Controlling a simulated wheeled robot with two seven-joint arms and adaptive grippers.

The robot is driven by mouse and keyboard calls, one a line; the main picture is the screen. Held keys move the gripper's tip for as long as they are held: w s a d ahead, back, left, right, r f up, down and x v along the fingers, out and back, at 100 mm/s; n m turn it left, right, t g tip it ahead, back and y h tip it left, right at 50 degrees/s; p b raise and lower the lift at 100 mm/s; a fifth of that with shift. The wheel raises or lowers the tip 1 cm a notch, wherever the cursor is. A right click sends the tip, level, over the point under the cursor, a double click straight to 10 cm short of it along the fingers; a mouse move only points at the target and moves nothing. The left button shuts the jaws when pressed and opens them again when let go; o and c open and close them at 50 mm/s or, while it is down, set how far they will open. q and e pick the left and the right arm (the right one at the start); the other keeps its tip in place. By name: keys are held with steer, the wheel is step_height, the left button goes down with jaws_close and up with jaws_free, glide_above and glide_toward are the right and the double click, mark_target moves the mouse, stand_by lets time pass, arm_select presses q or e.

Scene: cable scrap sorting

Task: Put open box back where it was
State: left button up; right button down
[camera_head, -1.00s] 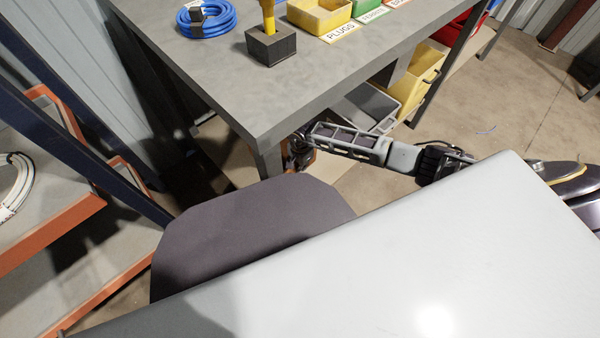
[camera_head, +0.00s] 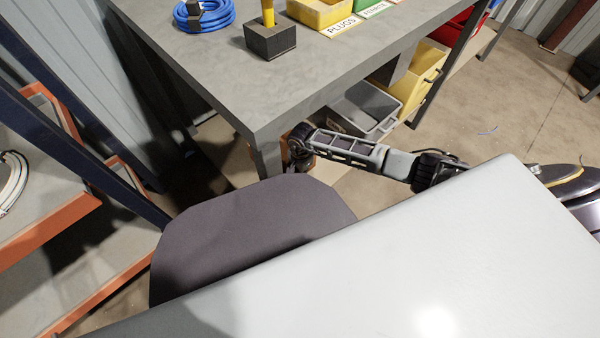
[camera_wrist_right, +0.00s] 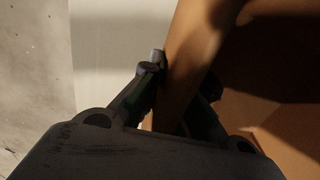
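The open box is a brown cardboard box (camera_wrist_right: 185,50) in the right wrist view; its wall runs up between my right gripper's fingers (camera_wrist_right: 158,75). The fingers look closed on this wall, though shadow hides part of the contact. In the head view, my right arm comes in from the right and its gripper (camera_head: 298,150) is low beside the front corner of the grey workbench (camera_head: 190,75). Only a small brown patch of the box (camera_head: 308,166) shows around it. Most of the box is hidden. My left gripper is out of view.
Under the bench stand a grey bin (camera_head: 366,110) and a yellow bin (camera_head: 420,78). Blue cable (camera_head: 205,22) and a dark block (camera_head: 270,42) lie on the bench top. An orange-edged shelf rack (camera_head: 50,232) stands at the left. Open floor (camera_head: 500,115) lies to the right.

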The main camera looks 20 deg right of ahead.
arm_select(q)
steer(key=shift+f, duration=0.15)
arm_select(e)
steer(key=shift+f, duration=0.15)
steer(key=c, duration=1.6)
jaws_free()
steer(key=shift+c, duration=0.2)
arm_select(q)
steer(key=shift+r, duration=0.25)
arm_select(e)
steer(key=shift+r+p, duration=1.25)
steer(key=shift+r, duration=1.3)
steer(key=shift+s+r+p, duration=0.1)
steer(key=shift+r+p, duration=1.4)
steer(key=shift+r, duration=2)
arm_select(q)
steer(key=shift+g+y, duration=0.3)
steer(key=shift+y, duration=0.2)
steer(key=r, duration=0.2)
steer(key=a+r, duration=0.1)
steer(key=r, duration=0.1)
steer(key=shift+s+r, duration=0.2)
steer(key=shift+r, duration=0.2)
arm_select(e)
steer(key=shift+r, duration=0.15)
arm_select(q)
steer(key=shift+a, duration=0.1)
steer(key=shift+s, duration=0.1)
arm_select(e)
steer(key=shift+s, duration=0.1)
